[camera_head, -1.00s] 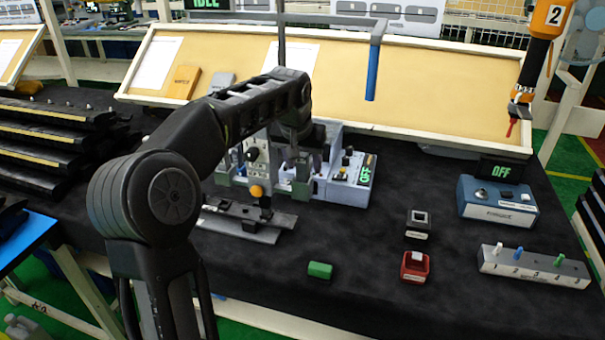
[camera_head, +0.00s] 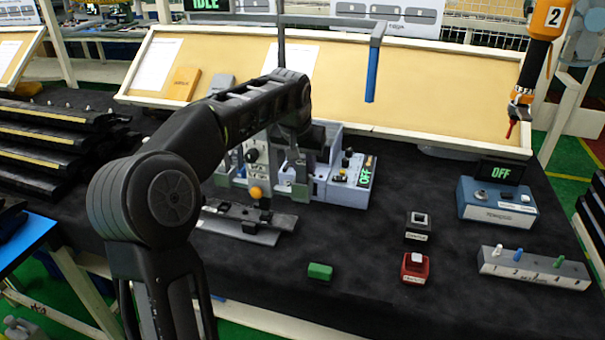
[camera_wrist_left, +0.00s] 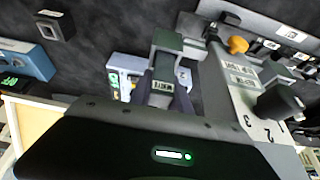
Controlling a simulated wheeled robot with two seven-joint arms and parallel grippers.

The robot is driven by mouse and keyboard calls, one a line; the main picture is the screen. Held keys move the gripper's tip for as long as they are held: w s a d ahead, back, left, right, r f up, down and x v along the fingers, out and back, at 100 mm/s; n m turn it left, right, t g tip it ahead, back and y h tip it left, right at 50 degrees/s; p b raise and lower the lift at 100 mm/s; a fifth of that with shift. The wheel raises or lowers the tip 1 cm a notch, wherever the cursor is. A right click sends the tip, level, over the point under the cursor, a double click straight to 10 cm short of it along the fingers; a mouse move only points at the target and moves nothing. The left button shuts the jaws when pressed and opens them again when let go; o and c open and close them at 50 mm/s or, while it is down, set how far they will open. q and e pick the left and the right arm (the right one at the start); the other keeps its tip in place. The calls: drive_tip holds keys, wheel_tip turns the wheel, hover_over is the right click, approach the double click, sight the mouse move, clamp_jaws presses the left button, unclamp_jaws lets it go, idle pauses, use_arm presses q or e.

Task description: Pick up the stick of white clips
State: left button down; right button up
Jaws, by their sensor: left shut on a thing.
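My left gripper (camera_head: 298,170) points down at the grey-white machine (camera_head: 345,150) near the middle of the table. A white peg (camera_head: 498,249) stands in the first place of the grey numbered block (camera_head: 530,268) at the right, away from the gripper. My right gripper is not in view.
A green block (camera_head: 320,271), a red button box (camera_head: 415,267), a black button box (camera_head: 418,226) and a blue control box (camera_head: 497,203) stand on the dark table. A blue-ended rod (camera_head: 371,75) hangs above.

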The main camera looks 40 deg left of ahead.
use_arm(q)
wheel_tip(320, 180, up, 18)
drive_tip(key=p, duration=0.6)
idle(0.7)
